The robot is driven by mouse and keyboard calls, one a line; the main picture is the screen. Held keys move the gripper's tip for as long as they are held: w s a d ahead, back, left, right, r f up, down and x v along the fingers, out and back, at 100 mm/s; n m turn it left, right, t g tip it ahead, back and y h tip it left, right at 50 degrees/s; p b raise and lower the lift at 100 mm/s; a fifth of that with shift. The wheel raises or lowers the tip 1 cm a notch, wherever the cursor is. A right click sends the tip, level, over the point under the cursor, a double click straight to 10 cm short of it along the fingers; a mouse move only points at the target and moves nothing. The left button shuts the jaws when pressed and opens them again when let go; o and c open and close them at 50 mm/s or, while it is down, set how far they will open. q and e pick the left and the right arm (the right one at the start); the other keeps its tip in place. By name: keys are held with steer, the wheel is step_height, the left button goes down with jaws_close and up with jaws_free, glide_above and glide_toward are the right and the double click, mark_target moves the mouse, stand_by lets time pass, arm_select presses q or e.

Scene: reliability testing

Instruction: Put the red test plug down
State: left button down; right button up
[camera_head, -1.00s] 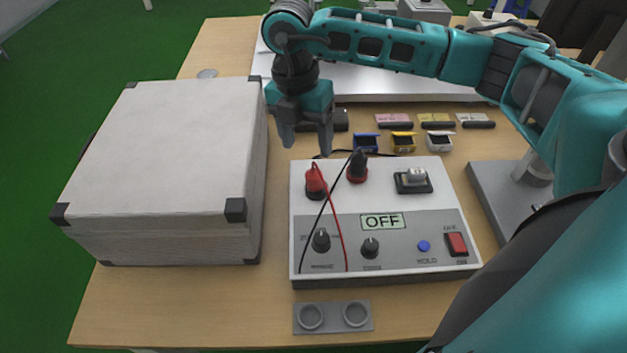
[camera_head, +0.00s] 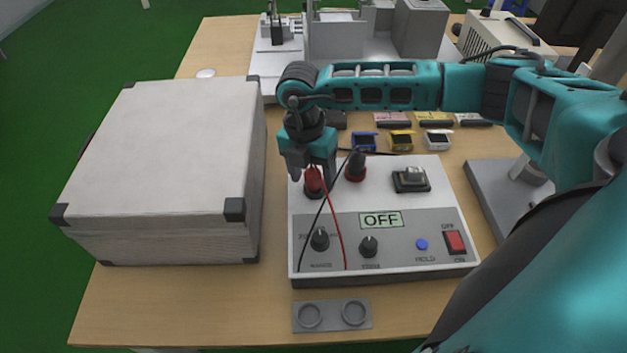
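The red test plug (camera_head: 313,180) stands upright at the upper left of the white test device (camera_head: 450,190), with a red lead running down over the front panel. My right gripper (camera_head: 311,176) is directly over it, pointing down. Its fingers are spread to either side of the plug's top, with gaps visible, so it looks open. A black plug (camera_head: 356,160) stands in a red-ringed socket to the right, with a black lead. A grey holder (camera_head: 332,326) with two empty round recesses lies in front of the device. My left gripper is out of view.
A large white case (camera_head: 165,150) stands close on the left. Small blue, yellow and white boxes (camera_head: 400,141) sit behind the device. The device's display (camera_head: 381,220) reads OFF. Bare tabletop (camera_head: 190,305) is free at the front left.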

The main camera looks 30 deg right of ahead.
jaws_close()
stand_by(0.4)
steer(key=shift+r, duration=0.1)
